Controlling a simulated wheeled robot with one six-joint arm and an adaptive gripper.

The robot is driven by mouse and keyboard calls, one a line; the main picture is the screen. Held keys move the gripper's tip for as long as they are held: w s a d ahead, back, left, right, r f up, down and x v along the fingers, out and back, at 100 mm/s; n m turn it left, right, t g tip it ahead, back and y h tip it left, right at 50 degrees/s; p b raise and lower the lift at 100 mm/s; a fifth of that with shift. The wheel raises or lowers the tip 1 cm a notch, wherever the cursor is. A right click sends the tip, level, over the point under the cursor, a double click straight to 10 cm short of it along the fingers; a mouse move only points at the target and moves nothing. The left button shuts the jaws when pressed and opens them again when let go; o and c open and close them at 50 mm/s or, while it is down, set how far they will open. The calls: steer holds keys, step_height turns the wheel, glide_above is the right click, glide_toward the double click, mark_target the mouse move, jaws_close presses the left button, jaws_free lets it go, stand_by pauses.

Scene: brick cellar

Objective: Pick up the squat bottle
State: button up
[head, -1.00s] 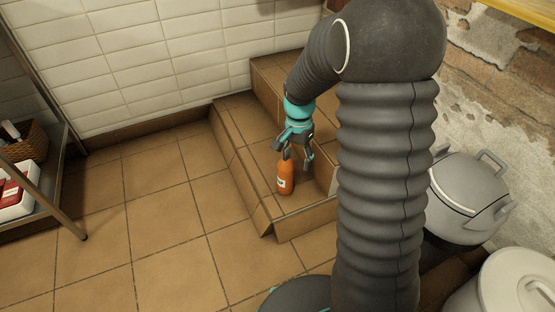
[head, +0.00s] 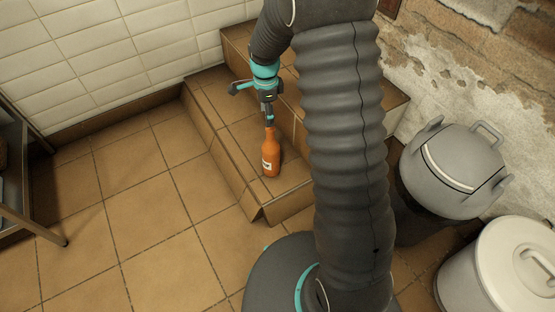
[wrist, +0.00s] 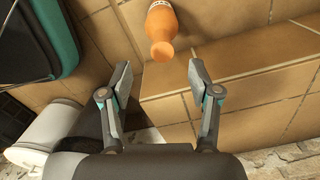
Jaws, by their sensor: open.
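The squat bottle (head: 271,156) is orange with a pale label and stands upright on the low tiled step, near its front edge. In the wrist view the bottle (wrist: 161,28) shows at the top centre, seen from above, beyond the fingertips and roughly midway between them. My gripper (head: 252,96) is above and behind the bottle in the head view, with one finger just over the bottle's neck in the picture. In the wrist view my gripper (wrist: 159,72) is open and empty, its two fingers wide apart.
The tiled step (head: 228,142) has a higher step behind it. A grey lidded pot (head: 456,172) and a white lidded bin (head: 505,268) stand at the right. A metal shelf (head: 42,232) is at the left. The floor between is clear.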

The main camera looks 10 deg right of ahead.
mark_target(270, 131)
step_height(270, 131, down, 5)
steer(key=shift+d+f, duration=0.15)
steer(key=shift+f, duration=0.05)
steer(key=f, duration=0.4)
steer(key=shift+w+d, duration=0.3)
steer(key=shift+w, duration=0.05)
steer(key=shift+f, duration=0.65)
jaws_close()
